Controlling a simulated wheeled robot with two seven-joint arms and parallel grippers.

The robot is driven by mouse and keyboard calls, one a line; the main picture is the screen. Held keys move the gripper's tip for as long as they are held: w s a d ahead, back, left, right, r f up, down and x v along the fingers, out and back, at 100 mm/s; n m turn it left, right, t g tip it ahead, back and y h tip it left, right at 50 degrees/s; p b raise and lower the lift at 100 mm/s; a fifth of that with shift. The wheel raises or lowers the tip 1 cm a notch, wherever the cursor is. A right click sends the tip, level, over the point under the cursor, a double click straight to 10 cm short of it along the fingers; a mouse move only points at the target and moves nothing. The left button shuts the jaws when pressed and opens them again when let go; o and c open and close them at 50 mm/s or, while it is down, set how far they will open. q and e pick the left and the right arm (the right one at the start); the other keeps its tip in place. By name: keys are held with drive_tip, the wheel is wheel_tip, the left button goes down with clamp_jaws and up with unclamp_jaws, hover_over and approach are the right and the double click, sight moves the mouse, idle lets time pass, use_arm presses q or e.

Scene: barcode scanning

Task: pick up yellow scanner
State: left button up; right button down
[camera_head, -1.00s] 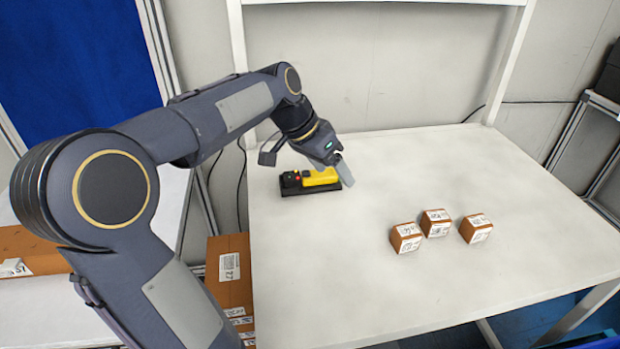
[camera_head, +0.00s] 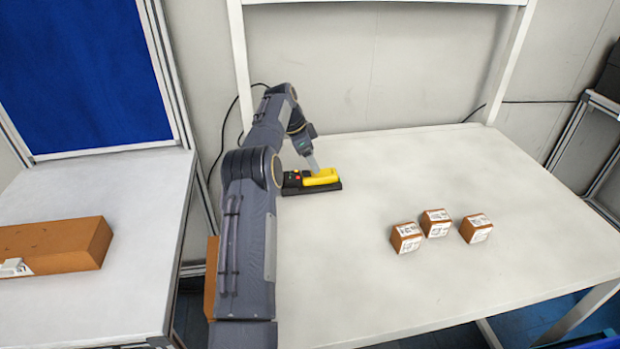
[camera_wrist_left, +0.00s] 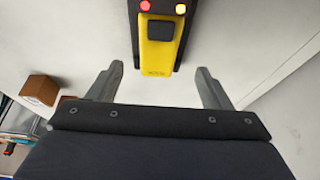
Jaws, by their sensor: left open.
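The yellow scanner (camera_head: 322,177) lies on its black base (camera_head: 300,189) near the back left of the white table. My left gripper (camera_head: 313,166) is at the scanner in the head view. In the left wrist view its two fingers (camera_wrist_left: 158,85) are apart, on either side of the scanner's line, with the scanner's near end just beyond the tips. Nothing is held. My right gripper is not in view.
Three small brown boxes with white labels, left (camera_head: 406,237), middle (camera_head: 435,223) and right (camera_head: 476,228), stand on the white table (camera_head: 450,290). A larger brown box (camera_head: 60,247) lies on the left side table (camera_head: 100,305). The table's front and right are clear.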

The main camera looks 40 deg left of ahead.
sight(311, 177)
use_arm(q)
drive_tip(key=p+x, duration=0.1)
drive_tip(key=x, duration=0.5)
drive_tip(key=shift+f, duration=0.1)
drive_tip(key=c, duration=1.2)
